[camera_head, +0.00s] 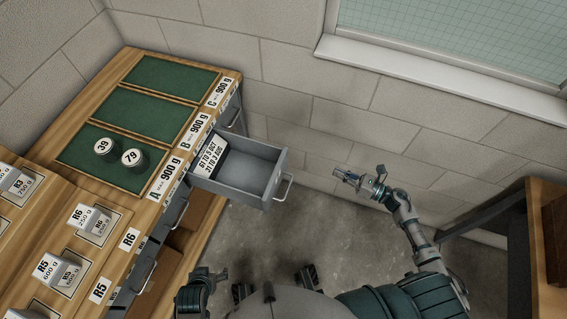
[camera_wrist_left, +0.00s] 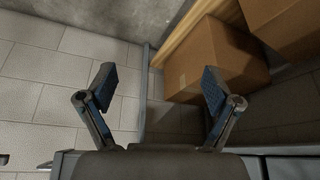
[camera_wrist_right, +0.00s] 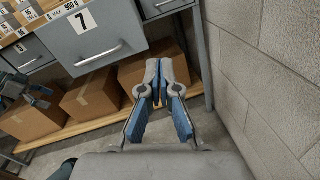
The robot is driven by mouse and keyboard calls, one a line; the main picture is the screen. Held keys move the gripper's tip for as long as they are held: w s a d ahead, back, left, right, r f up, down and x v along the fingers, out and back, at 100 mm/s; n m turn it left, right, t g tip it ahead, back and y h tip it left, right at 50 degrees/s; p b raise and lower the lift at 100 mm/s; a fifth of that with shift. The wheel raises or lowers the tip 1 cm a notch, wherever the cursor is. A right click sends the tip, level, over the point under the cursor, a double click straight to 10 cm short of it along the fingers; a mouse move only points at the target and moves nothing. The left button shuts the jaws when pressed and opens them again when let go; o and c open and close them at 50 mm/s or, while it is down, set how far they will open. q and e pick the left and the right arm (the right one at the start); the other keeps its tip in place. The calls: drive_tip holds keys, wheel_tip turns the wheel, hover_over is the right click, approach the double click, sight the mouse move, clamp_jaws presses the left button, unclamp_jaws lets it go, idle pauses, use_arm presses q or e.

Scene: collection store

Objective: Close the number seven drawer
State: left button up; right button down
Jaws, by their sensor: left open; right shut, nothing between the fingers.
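The number seven drawer (camera_head: 238,178) is grey and stands pulled out from the wooden cabinet (camera_head: 205,205). Printed cards lie inside it. Its label 7 and bar handle show on its front (camera_wrist_right: 85,35) in the right wrist view. My right gripper (camera_head: 350,179) is shut and empty, to the right of the drawer's handle and apart from it. Its closed fingers also show in the right wrist view (camera_wrist_right: 160,67), below and right of the drawer front. My left gripper (camera_wrist_left: 157,85) is open and empty in the left wrist view, with cardboard boxes beyond it.
The cabinet top holds green trays (camera_head: 145,113), two round weights marked 39 and 79 (camera_head: 133,157), and labelled weights at the left. A cardboard box (camera_wrist_left: 212,65) sits on the low shelf. A block wall (camera_head: 330,110) stands behind; a wooden-topped table (camera_head: 545,215) is at right.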

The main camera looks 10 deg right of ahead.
sight(287, 160)
drive_tip(key=w+a+n, duration=0.1)
drive_tip(key=w+a, duration=0.1)
drive_tip(key=a, duration=0.2)
drive_tip(key=w+a+r+n+g+y, duration=0.1)
drive_tip(key=w+a+n, duration=0.1)
drive_tip(key=a, duration=0.3)
drive_tip(key=w+a+r+n+g, duration=0.1)
drive_tip(key=w+a, duration=0.1)
drive_tip(key=a, duration=0.2)
drive_tip(key=shift+w+a+n+y, duration=0.2)
drive_tip(key=shift+a+n+y, duration=0.1)
drive_tip(key=shift+a+n, duration=0.1)
drive_tip(key=shift+w+a+f, duration=0.1)
drive_tip(key=shift+w+a, duration=0.1)
drive_tip(key=shift+a, duration=0.25)
use_arm(q)
drive_tip(key=shift+g, duration=0.6)
drive_tip(key=s+a+r, duration=0.2)
drive_tip(key=shift+s+a+r, duration=0.1)
drive_tip(key=shift+s+r, duration=0.3)
use_arm(e)
drive_tip(key=shift+d, duration=0.15)
